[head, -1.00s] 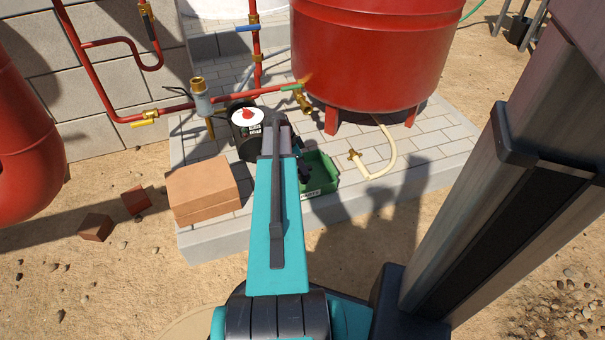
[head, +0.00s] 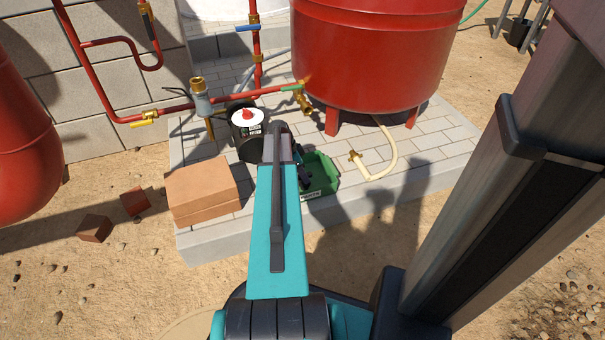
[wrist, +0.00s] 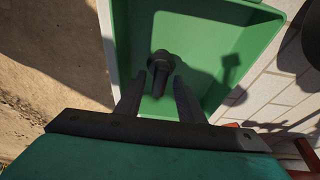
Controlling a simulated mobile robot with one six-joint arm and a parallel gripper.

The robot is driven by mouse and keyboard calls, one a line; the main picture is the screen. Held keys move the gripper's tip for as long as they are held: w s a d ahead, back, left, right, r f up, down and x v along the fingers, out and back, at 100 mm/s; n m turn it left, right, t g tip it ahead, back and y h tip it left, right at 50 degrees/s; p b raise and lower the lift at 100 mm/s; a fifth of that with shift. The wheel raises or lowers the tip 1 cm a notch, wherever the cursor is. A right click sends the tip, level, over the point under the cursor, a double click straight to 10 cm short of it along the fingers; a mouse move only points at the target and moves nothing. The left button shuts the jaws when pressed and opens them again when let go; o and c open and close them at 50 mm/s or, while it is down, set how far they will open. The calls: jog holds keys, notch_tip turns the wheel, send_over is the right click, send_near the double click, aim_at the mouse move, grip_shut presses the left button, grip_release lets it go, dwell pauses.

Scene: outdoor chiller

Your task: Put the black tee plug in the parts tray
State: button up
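The black tee plug (wrist: 160,62) shows in the wrist view between the two fingertips of my gripper (wrist: 160,80). Its rounded head points away from me and its shorter stem runs back between the fingers. In the head view the parts tray (head: 324,184) is partly hidden behind my arm, and my gripper is mostly hidden there too.
A black canister with a white top (head: 247,116) stands left of the tray. A cardboard box (head: 200,192) sits at the slab's left corner. A red tank (head: 370,50) stands behind, with a cream hose (head: 388,160) to the right. Red pipes (head: 185,107) run at the back.

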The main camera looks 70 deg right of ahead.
jog(key=shift+r, duration=0.15)
jog(key=p+v, duration=0.5)
jog(key=v, duration=0.7)
dwell(0.7)
